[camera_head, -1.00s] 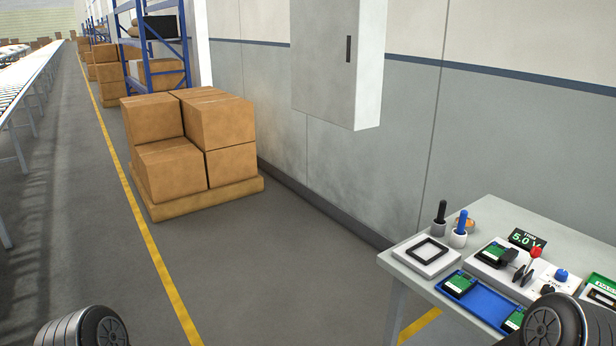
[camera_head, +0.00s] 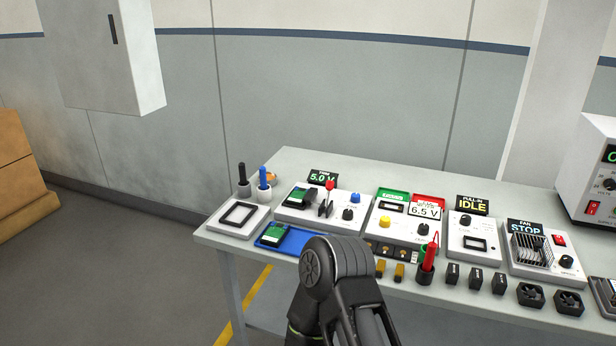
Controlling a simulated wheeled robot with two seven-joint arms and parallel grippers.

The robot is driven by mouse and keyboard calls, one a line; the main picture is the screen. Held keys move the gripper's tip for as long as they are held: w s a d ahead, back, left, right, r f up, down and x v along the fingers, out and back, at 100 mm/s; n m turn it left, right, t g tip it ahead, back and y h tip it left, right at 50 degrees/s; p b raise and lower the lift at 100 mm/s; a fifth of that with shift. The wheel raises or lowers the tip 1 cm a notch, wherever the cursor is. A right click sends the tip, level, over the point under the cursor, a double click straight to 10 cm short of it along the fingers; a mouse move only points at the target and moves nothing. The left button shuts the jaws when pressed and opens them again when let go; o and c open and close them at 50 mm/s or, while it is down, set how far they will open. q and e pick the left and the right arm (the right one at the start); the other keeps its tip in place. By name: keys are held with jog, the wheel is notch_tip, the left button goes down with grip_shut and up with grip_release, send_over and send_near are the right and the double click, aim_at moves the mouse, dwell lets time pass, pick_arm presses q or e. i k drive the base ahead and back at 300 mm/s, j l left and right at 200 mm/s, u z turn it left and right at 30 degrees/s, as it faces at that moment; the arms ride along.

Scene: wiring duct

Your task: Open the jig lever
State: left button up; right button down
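The jig is a white box (camera_head: 294,213) on the left part of the table, with a "5.0 V" display (camera_head: 322,176) behind it. Its lever has a red knob (camera_head: 329,185) and stands about upright beside dark clamp parts (camera_head: 325,207). A green and black board (camera_head: 299,196) sits on the jig, left of the lever. A blue knob (camera_head: 355,197) and a black knob (camera_head: 348,214) are on its right. My arm comes up from the bottom centre, in front of the table. Neither gripper's fingers are in view.
A blue tray (camera_head: 268,244) with a green board, a white frame fixture (camera_head: 238,219) and two pen-like tools in holders stand at the left. Meters, a red probe (camera_head: 428,257), black blocks and fans fill the right. A wall cabinet (camera_head: 105,55) hangs at upper left.

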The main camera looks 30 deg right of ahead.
aim_at(329, 184)
jog(key=k+j+z, duration=0.1)
jog(key=z, duration=0.25)
jog(key=k+j+z, duration=0.1)
jog(key=k+z, duration=0.15)
jog(key=z, duration=0.15)
